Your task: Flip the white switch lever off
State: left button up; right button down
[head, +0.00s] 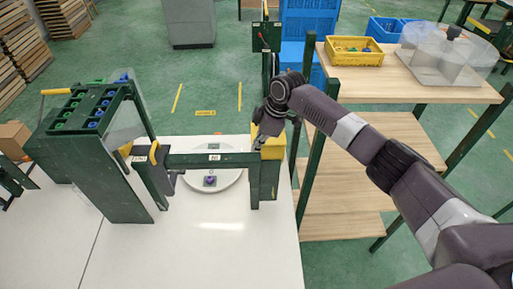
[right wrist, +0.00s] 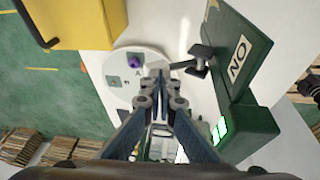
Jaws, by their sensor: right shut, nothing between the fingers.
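I cannot clearly make out a white switch lever in either view. In the right wrist view, a small dark lever-like part (right wrist: 200,58) sticks out beside a green bar with a white label (right wrist: 238,57). A green box with lit green marks (right wrist: 220,130) stands below that bar. My right gripper (right wrist: 158,78) is shut and empty in front of the white round plate (right wrist: 118,58). In the head view, my right gripper (head: 264,132) is over the right end of the green frame, by a yellow block (head: 270,150). My left gripper is not in view.
The green frame's crossbar (head: 205,160) spans the white table (head: 210,235) over the round plate, which bears a purple piece (head: 210,180). A green rack (head: 90,150) stands left. Wooden shelves with a yellow bin (head: 354,57) stand right. The table's front is clear.

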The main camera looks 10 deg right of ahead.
jog(key=shift+f, duration=0.1)
jog(key=shift+w+f+g+b, duration=0.25)
jog(key=shift+g+b, duration=0.05)
jog(key=shift+b, duration=0.1)
jog(key=f+b, duration=0.1)
jog(key=w+f+b, duration=0.2)
jog(key=b, duration=0.1)
jog(key=shift+w+d+f, duration=0.1)
jog(key=shift+d, duration=0.15)
jog(key=shift+w+d+f+b, duration=0.1)
jog(key=shift+w+f+b, duration=0.15)
jog(key=shift+f+b, duration=0.55)
jog(key=shift+w+f+b, duration=0.2)
jog(key=shift+f+b, duration=0.45)
jog(key=shift+f, duration=0.25)
jog(key=shift+f, duration=0.1)
jog(key=v, duration=1.2)
